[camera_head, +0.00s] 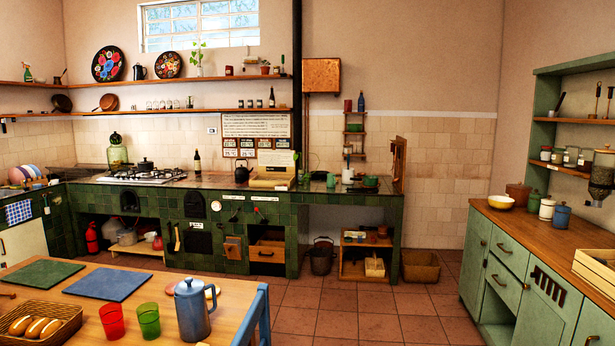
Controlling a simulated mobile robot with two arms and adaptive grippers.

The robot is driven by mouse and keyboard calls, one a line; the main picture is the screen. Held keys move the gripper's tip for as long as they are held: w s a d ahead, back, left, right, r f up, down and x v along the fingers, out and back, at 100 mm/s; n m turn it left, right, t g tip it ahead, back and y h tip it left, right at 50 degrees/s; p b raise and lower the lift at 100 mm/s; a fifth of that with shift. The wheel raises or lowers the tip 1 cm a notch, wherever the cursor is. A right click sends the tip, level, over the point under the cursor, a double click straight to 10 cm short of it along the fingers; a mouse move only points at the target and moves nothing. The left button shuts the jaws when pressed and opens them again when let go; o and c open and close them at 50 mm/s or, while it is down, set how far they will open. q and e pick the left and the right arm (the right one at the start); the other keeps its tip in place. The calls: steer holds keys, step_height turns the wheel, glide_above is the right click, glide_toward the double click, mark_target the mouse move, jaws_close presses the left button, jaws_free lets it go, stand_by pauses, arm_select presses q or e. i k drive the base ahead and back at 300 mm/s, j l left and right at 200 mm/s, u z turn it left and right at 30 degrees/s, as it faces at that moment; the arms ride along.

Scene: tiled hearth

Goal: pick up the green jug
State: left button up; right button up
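A green tumbler (148,320) stands on the near table. Neither of my grippers is in view.
The wooden table (245,295) at the front left holds a blue-grey coffee pot (193,308), a red tumbler (112,321), a bread basket (70,316) and two mats. A green cabinet (495,262) runs along the right. The tiled floor (375,320) between them is clear.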

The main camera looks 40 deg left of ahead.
mark_target(332, 179)
steer(key=i, duration=0.45)
steer(key=i+l+u, duration=0.1)
steer(key=i, duration=0.35)
steer(key=i+j+u, duration=0.15)
steer(key=i+u, duration=0.15)
steer(key=i, duration=0.4)
steer(key=i+u, duration=0.3)
steer(key=i, duration=0.4)
steer(key=i+l+u, duration=0.3)
steer(key=i, duration=0.35)
steer(key=j, duration=0.1)
